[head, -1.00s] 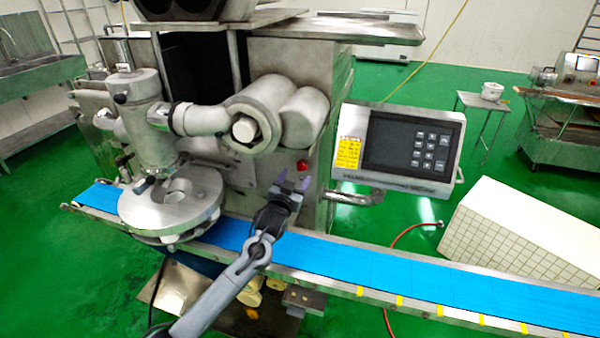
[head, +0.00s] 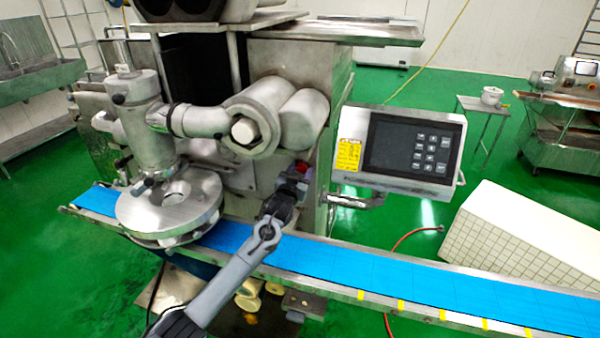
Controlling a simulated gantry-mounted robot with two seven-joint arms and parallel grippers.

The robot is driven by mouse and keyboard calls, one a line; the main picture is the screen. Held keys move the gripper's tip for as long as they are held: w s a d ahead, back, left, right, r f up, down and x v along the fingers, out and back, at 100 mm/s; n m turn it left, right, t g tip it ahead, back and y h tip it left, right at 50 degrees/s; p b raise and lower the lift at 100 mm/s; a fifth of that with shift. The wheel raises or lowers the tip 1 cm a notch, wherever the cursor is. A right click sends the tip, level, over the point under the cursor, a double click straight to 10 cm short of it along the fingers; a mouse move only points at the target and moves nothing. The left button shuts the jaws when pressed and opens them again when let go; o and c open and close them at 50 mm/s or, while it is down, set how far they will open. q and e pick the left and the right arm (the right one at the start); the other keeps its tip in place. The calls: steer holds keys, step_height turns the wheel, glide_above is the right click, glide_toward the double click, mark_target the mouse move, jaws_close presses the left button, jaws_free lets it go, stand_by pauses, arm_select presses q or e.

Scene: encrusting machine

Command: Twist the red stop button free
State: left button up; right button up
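The red stop button (head: 301,167) is on the front of the steel encrusting machine (head: 262,100), left of the control panel. Only a small part of it shows above my gripper. My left gripper (head: 292,180) is right in front of the button, its fingers pointing at the machine face. The fingers are dark and small here and partly hidden by the wrist, so I cannot tell whether they touch the button or how far apart they are. My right gripper is not in view.
The control panel (head: 408,148) juts out right of the button. The conveyor with a blue belt (head: 380,272) runs below my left arm. The round steel turntable (head: 168,207) and the thick pipe (head: 205,120) are to the left. A white tiled block (head: 520,240) stands at right.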

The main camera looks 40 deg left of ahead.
arm_select(q)
steer(key=c, duration=0.7)
steer(key=shift+o, duration=0.2)
steer(key=shift+r+m+p, duration=0.15)
steer(key=shift+m+p, duration=0.45)
steer(key=shift+p, duration=0.15)
steer(key=shift+s+m+p, duration=0.1)
steer(key=shift+m+p, duration=0.9)
steer(key=shift+p, duration=0.05)
steer(key=shift+f+m+p, duration=0.2)
steer(key=shift+m+p, duration=0.5)
steer(key=shift+m, duration=0.5)
steer(key=shift+f+m+p, duration=0.15)
steer(key=shift+m+p, duration=0.55)
steer(key=shift+m, duration=0.5)
